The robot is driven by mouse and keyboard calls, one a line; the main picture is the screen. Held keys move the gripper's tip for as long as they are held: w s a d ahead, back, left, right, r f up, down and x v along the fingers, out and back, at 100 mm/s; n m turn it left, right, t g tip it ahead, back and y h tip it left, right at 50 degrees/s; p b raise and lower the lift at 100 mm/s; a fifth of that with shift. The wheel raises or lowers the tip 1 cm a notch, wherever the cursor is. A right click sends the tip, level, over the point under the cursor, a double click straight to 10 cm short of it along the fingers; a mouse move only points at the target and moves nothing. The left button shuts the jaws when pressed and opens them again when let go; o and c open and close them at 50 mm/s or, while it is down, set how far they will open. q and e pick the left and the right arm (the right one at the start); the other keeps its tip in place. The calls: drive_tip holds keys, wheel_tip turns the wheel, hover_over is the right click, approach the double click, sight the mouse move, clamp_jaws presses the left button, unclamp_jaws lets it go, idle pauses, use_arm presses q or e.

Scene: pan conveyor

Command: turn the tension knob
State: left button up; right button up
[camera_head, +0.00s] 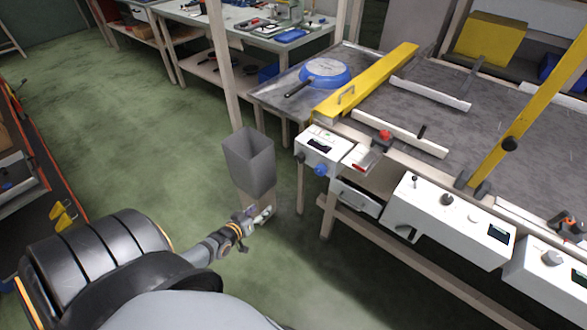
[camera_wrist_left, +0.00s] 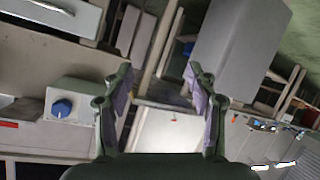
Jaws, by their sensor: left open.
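A blue knob (camera_head: 321,169) sticks out of the front of a small white control box (camera_head: 313,145) at the corner of the conveyor table. It also shows at the left in the left wrist view (camera_wrist_left: 62,108). Dark knobs (camera_head: 447,199) sit on the longer white panel to the right. No label is readable, so I cannot tell which one is the tension knob. My left gripper (camera_head: 266,214) is open and empty, left of and below the blue knob and apart from it. Its two fingers (camera_wrist_left: 160,95) frame the wrist view with nothing between them. My right gripper is not in view.
A grey bin (camera_head: 249,160) stands close beyond my left gripper. A blue pan (camera_head: 325,72) lies on the conveyor table by a yellow bar (camera_head: 370,80). A red button (camera_head: 385,135) sits right of the control box. Green floor is open to the left.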

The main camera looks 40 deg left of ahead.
sight(298, 160)
use_arm(q)
drive_tip(key=w+d+r+n+t+h+b, duration=0.1)
drive_tip(key=w+d+r+t, duration=0.15)
drive_tip(key=r, duration=0.55)
drive_tip(key=w+d+r+n+t+h+b, duration=0.1)
drive_tip(key=w+d+r+t, duration=0.1)
drive_tip(key=w+r, duration=0.35)
use_arm(e)
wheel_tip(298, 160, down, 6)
drive_tip(key=b, duration=0.2)
use_arm(q)
drive_tip(key=w+b, duration=0.1)
drive_tip(key=w, duration=0.1)
drive_tip(key=w+b, duration=0.1)
drive_tip(key=w, duration=0.2)
drive_tip(key=w+r+b, duration=0.1)
drive_tip(key=w, duration=0.1)
drive_tip(key=shift+w+d, duration=0.25)
drive_tip(key=shift+w, duration=0.15)
drive_tip(key=shift+w+r, duration=0.2)
drive_tip(key=shift+w, duration=0.15)
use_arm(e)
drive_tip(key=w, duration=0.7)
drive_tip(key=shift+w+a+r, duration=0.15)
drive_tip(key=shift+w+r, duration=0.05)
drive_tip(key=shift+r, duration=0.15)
use_arm(q)
drive_tip(key=shift+c, duration=0.4)
drive_tip(key=c, duration=1.1)
